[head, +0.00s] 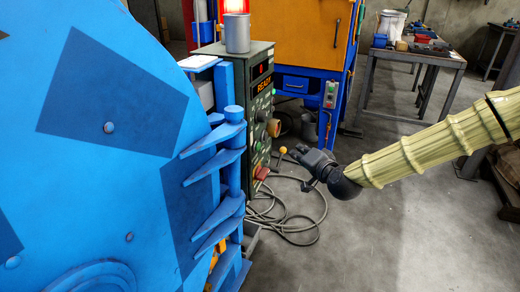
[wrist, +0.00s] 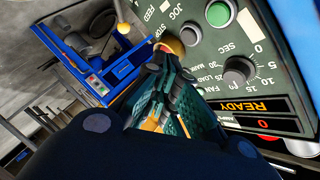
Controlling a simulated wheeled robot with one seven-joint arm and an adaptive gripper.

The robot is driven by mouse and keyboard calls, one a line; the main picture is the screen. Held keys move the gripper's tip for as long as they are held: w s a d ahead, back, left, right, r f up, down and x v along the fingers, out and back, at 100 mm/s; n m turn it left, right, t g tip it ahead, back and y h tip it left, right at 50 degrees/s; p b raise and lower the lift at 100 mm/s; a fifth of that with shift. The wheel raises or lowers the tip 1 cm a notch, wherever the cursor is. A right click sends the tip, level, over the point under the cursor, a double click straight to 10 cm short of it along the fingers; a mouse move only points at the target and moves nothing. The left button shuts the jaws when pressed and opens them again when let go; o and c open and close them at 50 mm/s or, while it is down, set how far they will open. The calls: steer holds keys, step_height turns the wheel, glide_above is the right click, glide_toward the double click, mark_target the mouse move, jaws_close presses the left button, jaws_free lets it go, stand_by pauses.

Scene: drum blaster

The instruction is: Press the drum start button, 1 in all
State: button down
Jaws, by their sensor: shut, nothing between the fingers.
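The dark green control panel (head: 258,100) stands beside the blue drum machine (head: 90,120). In the wrist view the panel (wrist: 270,45) appears upside down, with a round green button (wrist: 218,13) at the top. No start label is readable there, so I cannot confirm that it is the drum start button. My gripper (head: 296,151) is shut and empty, to the right of the panel in the head view. In the wrist view its fingertips (wrist: 168,62) overlap the panel's edge and partly cover an orange-tan knob (wrist: 169,44). I cannot tell whether they touch it.
A yellow-tipped lever (head: 283,150) and a red control (head: 262,173) stick out from the panel. A black dial (wrist: 239,71) and a lit READY display (wrist: 255,107) show in the wrist view. Cables (head: 300,215) lie on the floor. Open floor lies right of them.

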mark_target(257, 146)
steer(key=w+a, duration=0.2)
steer(key=a, duration=0.6)
steer(key=shift+w+a, duration=0.2)
steer(key=shift+w, duration=0.1)
steer(key=shift+a, duration=0.1)
stand_by(1.5)
steer(key=shift+w+a, duration=0.15)
steer(key=shift+a, duration=0.15)
